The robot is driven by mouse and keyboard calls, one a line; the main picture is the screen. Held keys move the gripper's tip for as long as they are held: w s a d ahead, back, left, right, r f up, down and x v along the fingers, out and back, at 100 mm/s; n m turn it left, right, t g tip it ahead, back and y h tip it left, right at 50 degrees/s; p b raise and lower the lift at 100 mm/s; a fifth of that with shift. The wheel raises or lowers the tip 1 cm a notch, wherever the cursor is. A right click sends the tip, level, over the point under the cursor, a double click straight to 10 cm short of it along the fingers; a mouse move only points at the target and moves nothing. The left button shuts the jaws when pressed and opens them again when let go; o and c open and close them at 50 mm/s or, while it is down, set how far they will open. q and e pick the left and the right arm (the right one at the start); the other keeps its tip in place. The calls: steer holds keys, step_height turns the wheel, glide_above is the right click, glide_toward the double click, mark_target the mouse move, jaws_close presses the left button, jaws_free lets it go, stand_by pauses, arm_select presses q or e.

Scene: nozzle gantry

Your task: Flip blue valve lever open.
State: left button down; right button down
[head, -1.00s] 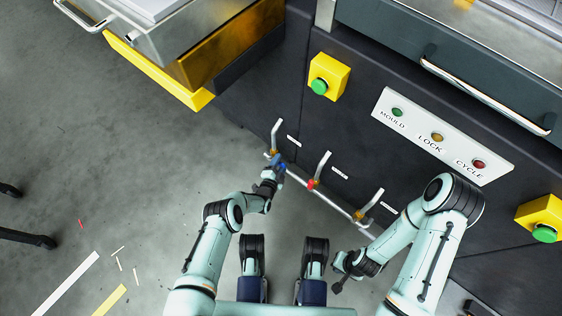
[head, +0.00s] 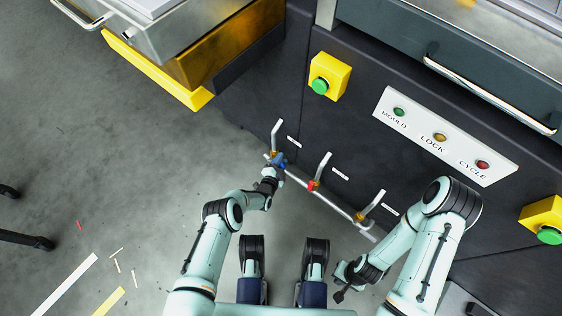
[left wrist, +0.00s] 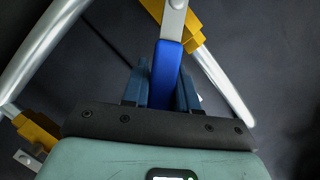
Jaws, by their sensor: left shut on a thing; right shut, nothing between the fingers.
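The blue valve lever (head: 279,159) is on the leftmost valve of a pipe low on the machine front. In the left wrist view its blue handle (left wrist: 166,75) lies between the fingers of my left gripper (left wrist: 162,90), and a grey metal end and yellow-brass valve body (left wrist: 190,22) show beyond it. My left gripper (head: 275,168) is shut on the lever; in the head view it partly hides it. My right gripper (head: 341,288) is shut and empty, low and to the right, away from the valves.
A red-handled valve (head: 313,185) and a yellow-brown one (head: 362,216) sit along the same silver pipe (head: 330,201). Bent pipes rise above each valve. A control panel (head: 445,136) and yellow button boxes (head: 329,76) are higher on the machine. Open floor lies to the left.

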arm_select(q)
steer(key=shift+w+a+r+n+g+h, duration=0.3)
steer(key=shift+a+r+n+g, duration=0.15)
steer(key=shift+n, duration=0.45)
steer(key=c, duration=1)
jaws_free()
steer(key=shift+o, duration=0.2)
steer(key=shift+r, duration=0.1)
steer(key=shift+w, duration=0.15)
steer(key=shift+a+r, duration=0.1)
